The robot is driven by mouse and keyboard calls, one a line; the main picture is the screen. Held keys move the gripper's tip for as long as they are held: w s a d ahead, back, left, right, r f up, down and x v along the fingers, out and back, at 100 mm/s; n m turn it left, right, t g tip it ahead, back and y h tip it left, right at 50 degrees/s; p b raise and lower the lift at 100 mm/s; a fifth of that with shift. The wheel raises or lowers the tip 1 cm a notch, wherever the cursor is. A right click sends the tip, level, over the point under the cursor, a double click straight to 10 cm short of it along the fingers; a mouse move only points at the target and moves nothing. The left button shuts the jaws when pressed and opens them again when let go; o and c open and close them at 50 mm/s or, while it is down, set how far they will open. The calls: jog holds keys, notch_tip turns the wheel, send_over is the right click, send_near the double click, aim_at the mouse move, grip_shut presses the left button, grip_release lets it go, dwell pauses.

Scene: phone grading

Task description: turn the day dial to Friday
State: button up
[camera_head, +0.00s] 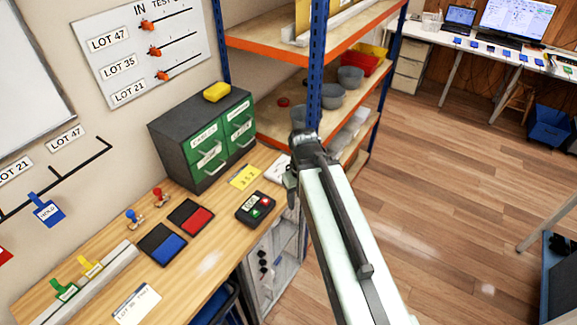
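I cannot make out a day dial in the head view. My gripper (297,158) is the dark end of my pale arm, which reaches in from the lower right. It hangs in front of the blue shelf post, off the right end of the wooden counter (205,262). I see no object held in it, but its fingers are too foreshortened to tell open from shut. A small black box with a red and a green button (256,208) lies on the counter, left of my gripper and apart from it.
On the counter are a green drawer cabinet (207,150), a red ink pad (191,216), a blue ink pad (161,244) and stamps (160,197). A slider board (143,50) hangs on the wall. Orange shelves (262,50) stand behind. Floor (450,190) at right is clear.

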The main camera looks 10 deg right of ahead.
jog(key=w+n, duration=0.5)
jog(key=w, duration=0.2)
jog(key=w+n, duration=0.5)
jog(key=w, duration=0.3)
jog(key=w+d+n+p, duration=0.1)
jog(key=w+n, duration=0.4)
jog(key=w, duration=0.2)
jog(key=shift+w+r, duration=0.3)
jog(key=shift+r, duration=0.1)
jog(key=shift+w, duration=0.2)
jog(key=shift+s+d+r, duration=0.1)
notch_tip(320, 180, down, 8)
jog(key=b, duration=0.8)
jog(key=shift+r, duration=0.1)
grip_shut()
